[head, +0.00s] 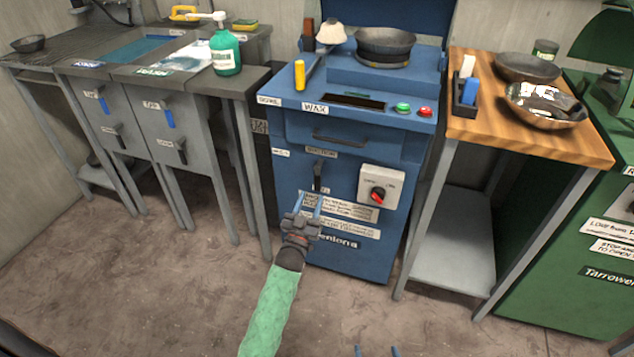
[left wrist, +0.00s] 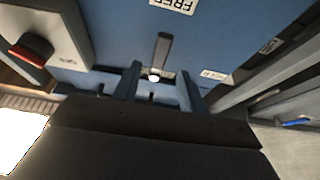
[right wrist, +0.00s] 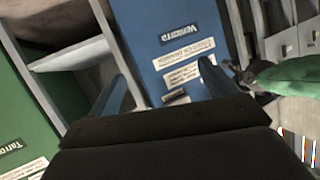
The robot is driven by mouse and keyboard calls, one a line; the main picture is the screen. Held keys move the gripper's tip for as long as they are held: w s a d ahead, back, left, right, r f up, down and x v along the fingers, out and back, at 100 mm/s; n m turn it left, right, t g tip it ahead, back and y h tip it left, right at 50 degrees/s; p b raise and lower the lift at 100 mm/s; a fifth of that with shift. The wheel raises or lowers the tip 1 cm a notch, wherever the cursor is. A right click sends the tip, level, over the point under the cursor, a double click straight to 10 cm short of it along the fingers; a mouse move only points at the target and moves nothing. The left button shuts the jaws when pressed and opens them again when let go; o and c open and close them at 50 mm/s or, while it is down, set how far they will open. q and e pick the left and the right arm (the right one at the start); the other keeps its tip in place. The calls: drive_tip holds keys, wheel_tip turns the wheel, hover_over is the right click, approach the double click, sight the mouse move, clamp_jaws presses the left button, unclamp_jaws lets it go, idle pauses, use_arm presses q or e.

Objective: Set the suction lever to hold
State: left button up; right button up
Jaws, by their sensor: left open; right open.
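The dark suction lever (head: 318,176) is on the front of the blue machine (head: 290,220), hanging downward. In the left wrist view the lever (left wrist: 163,50) points at the upside-down FREE label (left wrist: 172,4). A small label (left wrist: 213,76) sits to the side of its pivot, too small to read surely. My left gripper (head: 310,200) is open in front of the panel just below the lever. In its wrist view the lever shows between and beyond the fingertips (left wrist: 160,84); contact cannot be told. My right gripper (head: 377,350) is open and empty, low at the bottom edge.
A white switch box with a red knob (head: 378,194) is right of the lever. A drawer handle (head: 338,137) is above it. A wooden-topped table (head: 480,130) stands right, a grey sink bench (head: 150,100) left. The floor in front is clear.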

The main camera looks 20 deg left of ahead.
sight(317, 183)
use_arm(q)
drive_tip(key=x, duration=0.7)
drive_tip(key=shift+w, duration=0.25)
use_arm(e)
drive_tip(key=shift+w+r+t, duration=0.3)
drive_tip(key=shift+w+r, duration=0.05)
drive_tip(key=shift+r, duration=0.3)
drive_tip(key=shift+w+r+t, duration=0.3)
drive_tip(key=shift+r, duration=0.3)
use_arm(q)
clamp_jaws()
